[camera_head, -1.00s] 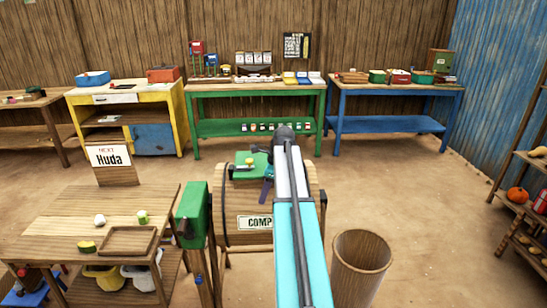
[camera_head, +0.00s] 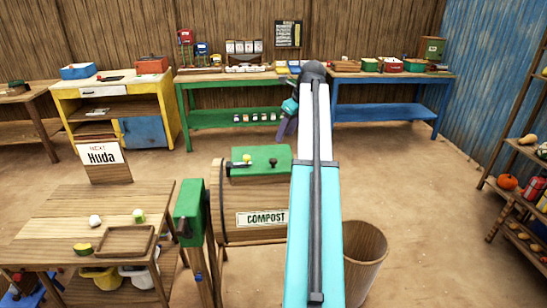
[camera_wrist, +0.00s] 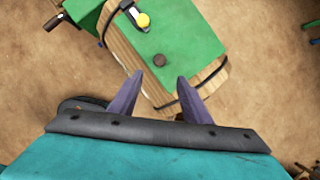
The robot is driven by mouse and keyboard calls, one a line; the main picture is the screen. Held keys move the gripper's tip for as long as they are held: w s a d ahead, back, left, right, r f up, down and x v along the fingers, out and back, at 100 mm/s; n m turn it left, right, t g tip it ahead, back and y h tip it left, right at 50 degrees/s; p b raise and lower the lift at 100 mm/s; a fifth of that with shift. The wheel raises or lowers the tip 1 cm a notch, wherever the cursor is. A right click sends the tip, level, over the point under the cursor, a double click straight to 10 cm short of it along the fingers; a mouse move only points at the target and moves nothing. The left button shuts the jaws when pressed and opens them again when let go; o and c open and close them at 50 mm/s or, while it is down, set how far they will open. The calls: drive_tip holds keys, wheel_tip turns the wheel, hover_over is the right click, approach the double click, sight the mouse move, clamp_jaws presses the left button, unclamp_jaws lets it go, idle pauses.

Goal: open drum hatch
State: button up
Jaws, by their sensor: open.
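The wooden compost drum (camera_head: 238,235) stands in the middle, with a "COMPOST" sign on its front. Its green hatch (camera_head: 285,154) lies closed on top and also shows in the wrist view (camera_wrist: 190,35). A dark brown knob (camera_head: 272,162) stands on the hatch, and it is also in the wrist view (camera_wrist: 159,61). A yellow knob (camera_head: 247,157) sits on a dark latch piece at the hatch's left; the wrist view shows it too (camera_wrist: 143,20). My gripper (camera_wrist: 160,75) is open and empty, raised above the drum and apart from it. The brown knob appears between and just beyond its fingertips.
A green post-mounted box (camera_head: 188,210) stands left of the drum. A wooden table (camera_head: 50,218) with a tray is further left. A round wooden bin (camera_head: 368,250) is at the right. Workbenches line the back wall; open floor lies between.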

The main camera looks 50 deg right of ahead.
sight(273, 160)
drive_tip(key=shift+f, duration=0.15)
drive_tip(key=shift+p+x, duration=1.85)
drive_tip(key=shift+x, duration=4.95)
clamp_jaws()
